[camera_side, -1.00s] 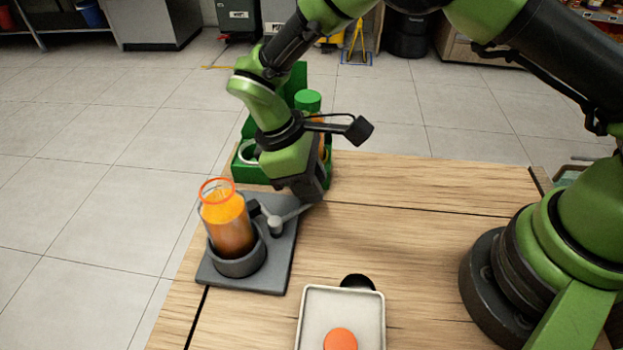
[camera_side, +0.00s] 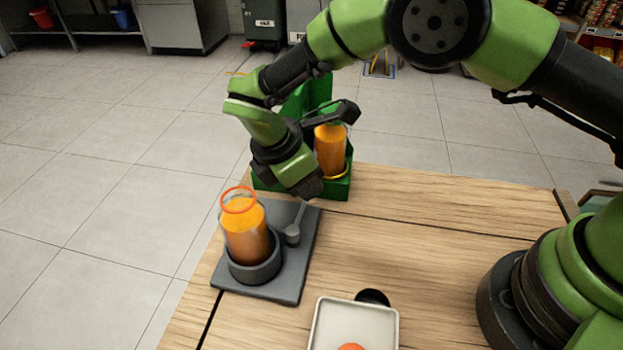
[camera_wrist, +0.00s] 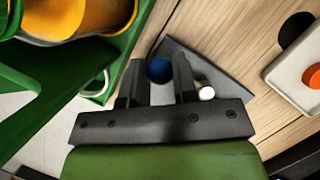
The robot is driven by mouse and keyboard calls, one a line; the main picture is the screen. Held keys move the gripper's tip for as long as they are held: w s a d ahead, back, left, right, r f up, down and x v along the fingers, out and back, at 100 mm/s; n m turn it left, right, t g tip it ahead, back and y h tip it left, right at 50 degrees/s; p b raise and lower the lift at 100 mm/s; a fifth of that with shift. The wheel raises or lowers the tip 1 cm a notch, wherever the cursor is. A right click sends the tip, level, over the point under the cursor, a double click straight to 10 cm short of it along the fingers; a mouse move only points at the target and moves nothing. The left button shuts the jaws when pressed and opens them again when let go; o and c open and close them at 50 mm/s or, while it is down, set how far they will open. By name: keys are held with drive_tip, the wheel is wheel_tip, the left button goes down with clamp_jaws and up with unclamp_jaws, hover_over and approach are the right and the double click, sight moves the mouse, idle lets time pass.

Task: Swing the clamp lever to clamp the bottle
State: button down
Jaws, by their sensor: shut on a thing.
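My gripper (camera_side: 306,190) is low over the far edge of the dark grey clamp base (camera_side: 282,290). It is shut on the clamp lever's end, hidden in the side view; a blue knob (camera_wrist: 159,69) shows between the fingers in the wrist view. The grey lever (camera_side: 299,217) runs from its pivot (camera_side: 292,236), right of the bottle, up to my gripper. The open glass bottle (camera_side: 245,232) of orange juice stands upright in the round holder (camera_side: 254,270). Whether the clamp touches the bottle is hidden behind it.
A green crate (camera_side: 338,188) with a juice bottle (camera_side: 330,150) stands just behind my gripper. A pale tray (camera_side: 322,325) with an orange cap (camera_side: 352,347) lies at the front, beside a black round piece (camera_side: 372,297). The table's right middle (camera_side: 440,230) is clear.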

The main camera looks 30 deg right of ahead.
drive_tip(key=shift+w+a+n, duration=0.2)
drive_tip(key=shift+a+n, duration=0.05)
drive_tip(key=shift+n, duration=0.15)
drive_tip(key=shift+a+t, duration=0.1)
drive_tip(key=shift+t, duration=0.2)
drive_tip(key=c, duration=0.9)
unclamp_jaws()
drive_tip(key=shift+r, duration=0.1)
drive_tip(key=v, duration=0.9)
drive_tip(key=shift+a+r, duration=0.1)
drive_tip(key=shift+r, duration=0.25)
